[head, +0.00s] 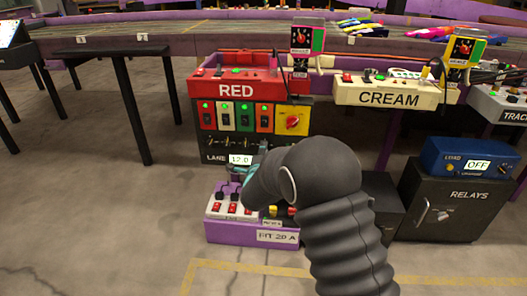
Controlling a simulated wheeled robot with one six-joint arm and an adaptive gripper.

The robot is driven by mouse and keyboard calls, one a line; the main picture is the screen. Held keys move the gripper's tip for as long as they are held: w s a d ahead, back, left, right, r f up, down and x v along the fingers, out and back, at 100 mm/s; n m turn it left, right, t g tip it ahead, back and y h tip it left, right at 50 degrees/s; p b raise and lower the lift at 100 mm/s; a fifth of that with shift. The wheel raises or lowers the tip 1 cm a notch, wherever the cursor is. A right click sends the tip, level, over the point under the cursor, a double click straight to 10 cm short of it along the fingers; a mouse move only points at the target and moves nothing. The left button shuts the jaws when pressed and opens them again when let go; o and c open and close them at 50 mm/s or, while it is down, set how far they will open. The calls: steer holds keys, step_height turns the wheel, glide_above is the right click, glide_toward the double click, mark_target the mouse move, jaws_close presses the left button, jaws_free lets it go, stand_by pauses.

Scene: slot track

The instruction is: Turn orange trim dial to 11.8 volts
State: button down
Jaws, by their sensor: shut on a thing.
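My gripper (244,172) is at the front of the RED lane's stand, just below a small white display (240,159) that reads 12.0. It is shut on what I take to be the orange trim dial. The dial itself is hidden behind the fingers and my dark arm, so its pointer does not show. The red box marked RED (236,89) stands above, over a row of coloured switch panels. An orange-red knob on a yellow panel (292,121) sits at the right of that row, apart from my gripper.
A purple-edged box (226,231) with red switches stands low beneath my gripper. The CREAM box (389,97) is right of RED. A blue box (470,160) reading OFF sits on the RELAYS cabinet (460,208).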

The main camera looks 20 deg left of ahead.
steer(key=shift+f, duration=0.1)
steer(key=n+b, duration=0.2)
steer(key=n, duration=0.6)
steer(key=shift+n, duration=0.4)
stand_by(0.4)
steer(key=c, duration=1)
jaws_free()
steer(key=v, duration=1.2)
